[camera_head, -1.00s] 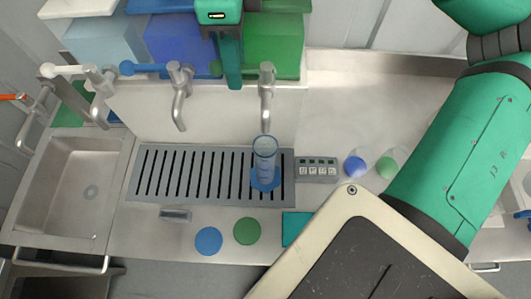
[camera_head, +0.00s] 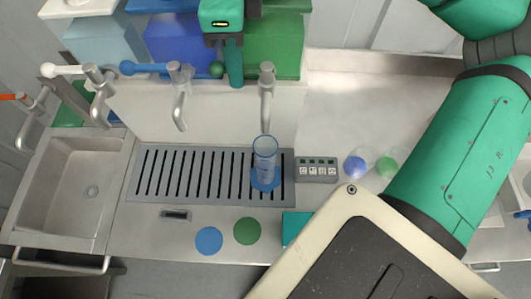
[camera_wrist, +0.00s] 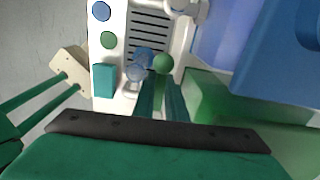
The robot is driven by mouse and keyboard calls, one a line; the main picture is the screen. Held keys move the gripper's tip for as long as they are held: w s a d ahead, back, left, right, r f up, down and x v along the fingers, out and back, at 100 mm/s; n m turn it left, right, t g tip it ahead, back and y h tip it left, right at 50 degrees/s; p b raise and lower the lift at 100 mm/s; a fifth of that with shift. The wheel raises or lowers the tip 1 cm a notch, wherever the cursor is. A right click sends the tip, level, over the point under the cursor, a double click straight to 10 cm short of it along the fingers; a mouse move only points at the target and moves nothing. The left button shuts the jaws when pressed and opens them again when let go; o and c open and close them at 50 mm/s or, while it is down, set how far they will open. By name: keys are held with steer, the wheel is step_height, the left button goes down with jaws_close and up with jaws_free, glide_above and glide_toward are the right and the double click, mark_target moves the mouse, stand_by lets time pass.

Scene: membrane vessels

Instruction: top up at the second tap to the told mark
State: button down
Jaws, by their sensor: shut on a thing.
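A clear measuring cylinder (camera_head: 265,158) with a blue base stands upright on the slotted drain grate (camera_head: 147,190), beneath the spout of the rightmost tap (camera_head: 267,95). It looks bluish; its liquid level and marks are too small to read. My gripper (camera_head: 234,80) is at that tap's lever, left of its body, with the fingers pointing down. The lever's green knob (camera_head: 217,69) shows just left of the fingers. The blue-handled tap (camera_head: 178,90) stands to the left.
A small button panel (camera_head: 317,170) stands right of the grate. Vessels with a blue ball (camera_head: 355,167) and a green ball (camera_head: 386,167) are farther right. Blue (camera_head: 209,241) and green (camera_head: 247,231) discs lie in front. A sink (camera_head: 70,190) is left; bins stand behind the taps.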

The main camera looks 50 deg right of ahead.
steer(key=s+n, duration=0.1)
steer(key=n, duration=0.2)
steer(key=s+a+n, duration=0.1)
steer(key=n, duration=0.2)
steer(key=s+n, duration=0.1)
steer(key=n, duration=0.1)
steer(key=shift+s+a+n, duration=0.2)
steer(key=shift+a+n, duration=0.15)
steer(key=shift+n, duration=0.05)
steer(key=shift+w+a, duration=0.1)
stand_by(6.0)
stand_by(0.7)
